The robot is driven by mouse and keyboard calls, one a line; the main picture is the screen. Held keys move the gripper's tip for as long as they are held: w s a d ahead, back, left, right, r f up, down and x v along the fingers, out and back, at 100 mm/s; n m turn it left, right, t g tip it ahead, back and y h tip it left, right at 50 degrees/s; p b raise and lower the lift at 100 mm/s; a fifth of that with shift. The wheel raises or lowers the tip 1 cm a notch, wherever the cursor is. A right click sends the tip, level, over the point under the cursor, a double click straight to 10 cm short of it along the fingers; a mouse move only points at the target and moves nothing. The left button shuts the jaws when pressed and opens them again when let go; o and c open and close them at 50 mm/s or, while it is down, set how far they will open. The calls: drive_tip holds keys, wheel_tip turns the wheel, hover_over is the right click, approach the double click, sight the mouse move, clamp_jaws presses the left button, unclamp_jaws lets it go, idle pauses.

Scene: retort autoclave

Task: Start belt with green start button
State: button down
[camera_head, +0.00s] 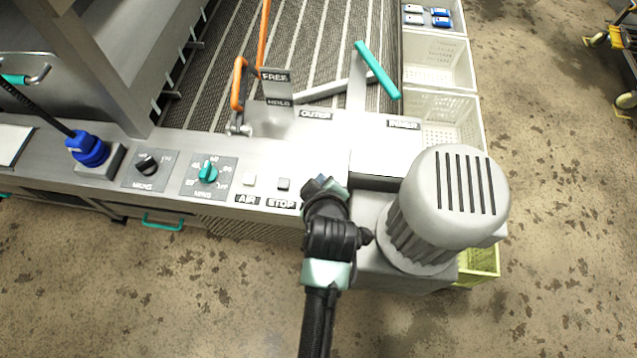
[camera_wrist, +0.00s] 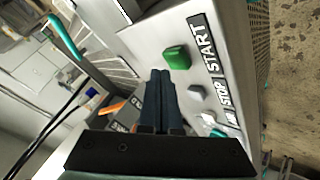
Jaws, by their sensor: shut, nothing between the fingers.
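The green start button (camera_wrist: 176,57) shows in the wrist view on the metal control panel, beside the START label (camera_wrist: 202,48). My gripper (camera_wrist: 160,76) is shut and empty, its fingertips just below and left of the green button in that view. I cannot tell whether they touch the panel. In the head view my gripper (camera_head: 322,187) is over the panel's front edge, right of the STOP label (camera_head: 281,203), and it hides the green button. The grey stop button (camera_head: 283,184) is left of my gripper; it also shows in the wrist view (camera_wrist: 196,92).
A large grey motor (camera_head: 455,195) stands close to the right of my gripper. A teal-handled lever (camera_head: 377,70) and an orange handle (camera_head: 238,84) rise behind the panel. A teal knob (camera_head: 208,172) and a blue plug (camera_head: 88,149) are to the left. White crates (camera_head: 438,62) stand at the right.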

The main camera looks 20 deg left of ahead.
drive_tip(key=shift+f, duration=0.1)
idle(0.7)
drive_tip(key=shift+f, duration=0.35)
drive_tip(key=shift+f+b, duration=0.5)
drive_tip(key=shift+f, duration=0.1)
idle(0.6)
drive_tip(key=shift+r, duration=0.1)
drive_tip(key=shift+r+p, duration=0.9)
drive_tip(key=shift+p, duration=0.05)
wheel_tip(320, 180, up, 5)
drive_tip(key=p, duration=0.5)
drive_tip(key=shift+r, duration=0.1)
idle(0.6)
